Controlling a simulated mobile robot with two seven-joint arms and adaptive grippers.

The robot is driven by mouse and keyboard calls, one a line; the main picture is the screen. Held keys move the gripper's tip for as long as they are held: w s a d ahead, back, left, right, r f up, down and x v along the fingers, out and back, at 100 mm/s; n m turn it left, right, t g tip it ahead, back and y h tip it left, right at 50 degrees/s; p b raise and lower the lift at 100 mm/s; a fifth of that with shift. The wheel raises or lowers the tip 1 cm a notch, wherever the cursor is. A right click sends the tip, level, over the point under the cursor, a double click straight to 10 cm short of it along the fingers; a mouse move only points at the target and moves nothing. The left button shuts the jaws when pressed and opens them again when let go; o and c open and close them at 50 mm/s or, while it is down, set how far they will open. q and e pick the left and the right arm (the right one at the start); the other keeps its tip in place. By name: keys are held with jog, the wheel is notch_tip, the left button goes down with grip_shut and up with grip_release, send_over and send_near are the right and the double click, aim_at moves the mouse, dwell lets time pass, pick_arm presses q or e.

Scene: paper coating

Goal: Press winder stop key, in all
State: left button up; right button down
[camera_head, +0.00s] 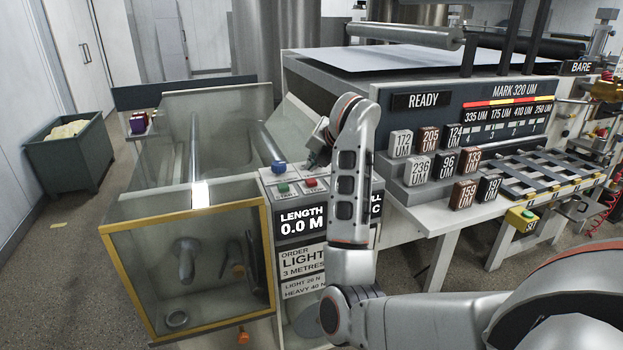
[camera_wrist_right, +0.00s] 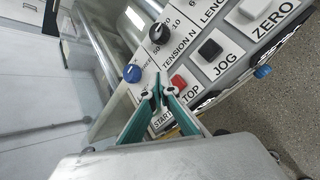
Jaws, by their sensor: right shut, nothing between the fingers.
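The winder's key panel (camera_head: 296,184) stands at the middle of the head view. On it, the red stop key (camera_head: 310,182) sits right of the green start key (camera_head: 283,188). My right gripper (camera_head: 316,160) is over the panel, partly behind my own arm. In the right wrist view, the closed fingertips (camera_wrist_right: 158,93) are empty and appear just left of the red stop key (camera_wrist_right: 178,82), which shows beside them. Whether they touch the panel cannot be told. The start key is hidden by the fingers there. My left gripper is not in view.
A blue knob (camera_wrist_right: 132,72), a black tension knob (camera_wrist_right: 159,33), a black jog key (camera_wrist_right: 209,48) and a white zero key (camera_wrist_right: 250,8) are close by. The display (camera_head: 300,220) reads length 0.0 M. A yellow-framed clear guard (camera_head: 268,255) stands left of the panel.

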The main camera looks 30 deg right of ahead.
aim_at(313, 182)
jog(key=shift+r+p, duration=1.2)
jog(key=shift+r, duration=0.7)
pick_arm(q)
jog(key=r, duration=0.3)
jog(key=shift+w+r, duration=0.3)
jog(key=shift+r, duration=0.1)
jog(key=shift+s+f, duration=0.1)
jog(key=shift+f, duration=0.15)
pick_arm(e)
jog(key=shift+f, duration=0.1)
